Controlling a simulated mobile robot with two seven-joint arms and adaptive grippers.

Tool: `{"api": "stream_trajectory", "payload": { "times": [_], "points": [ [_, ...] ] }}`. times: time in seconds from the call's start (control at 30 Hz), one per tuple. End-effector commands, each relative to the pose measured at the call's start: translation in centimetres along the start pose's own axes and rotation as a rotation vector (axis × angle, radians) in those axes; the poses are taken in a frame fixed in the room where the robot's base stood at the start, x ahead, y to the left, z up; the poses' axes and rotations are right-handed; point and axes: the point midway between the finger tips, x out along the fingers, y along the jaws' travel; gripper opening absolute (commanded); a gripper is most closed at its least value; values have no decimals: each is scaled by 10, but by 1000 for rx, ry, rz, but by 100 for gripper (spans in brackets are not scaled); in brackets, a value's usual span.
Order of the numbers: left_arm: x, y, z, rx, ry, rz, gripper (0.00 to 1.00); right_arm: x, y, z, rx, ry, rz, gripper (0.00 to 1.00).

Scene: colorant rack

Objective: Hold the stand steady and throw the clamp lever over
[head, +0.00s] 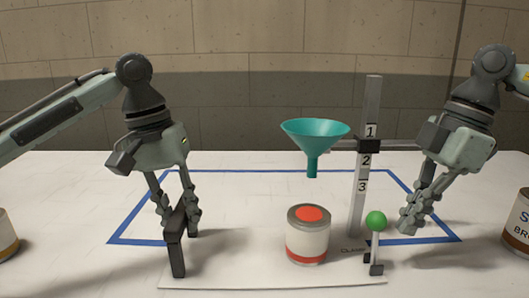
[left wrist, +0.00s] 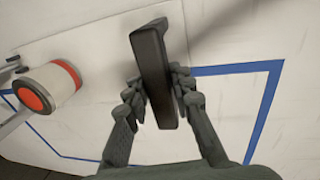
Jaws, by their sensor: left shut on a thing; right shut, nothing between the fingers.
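The stand has a pale base plate (head: 230,275), a grey upright post (head: 357,205) marked 1, 2 and 3, and a dark handle (head: 176,240) at the plate's left end. My left gripper (head: 179,217) is shut on that handle; the left wrist view shows the fingers on both sides of the handle (left wrist: 152,65). The clamp lever (head: 376,222), a short rod with a green ball knob, stands about upright at the foot of the post. My right gripper (head: 408,224) is shut and empty, a little to the right of the knob, apart from it in the picture.
A teal funnel (head: 314,132) hangs from the post's arm above a can (head: 307,240) with an orange-red top. Blue tape (head: 150,205) outlines an area on the white table. Other cans stand at the left edge (head: 6,235) and right edge (head: 519,225).

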Motion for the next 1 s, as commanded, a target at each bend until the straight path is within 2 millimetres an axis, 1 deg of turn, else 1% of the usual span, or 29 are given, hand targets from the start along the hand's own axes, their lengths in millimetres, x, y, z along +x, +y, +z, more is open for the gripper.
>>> {"api": "stream_trajectory", "payload": {
  "times": [0.27, 0.67, 0.9, 0.93, 1.0],
  "points": [
    [-2, 1, -1, 0, 4, 4, 0, -1, 0, 2, 1, 0, 0, 0],
    [-2, 1, 0, 0, 4, 4, 0, -6, 0, 18, 1, 0, 0, 0],
    [-2, 1, 0, 0, 4, 4, 0, -6, 0, 19, 0, 0, 0, 0],
    [-2, 1, 0, 0, 4, 4, 0, -6, 0, 19, 0, 0, 0, 2],
    [-2, 1, 0, 1, 4, 4, 0, -6, 0, 19, 0, 0, 0, 11]
  ]
}}
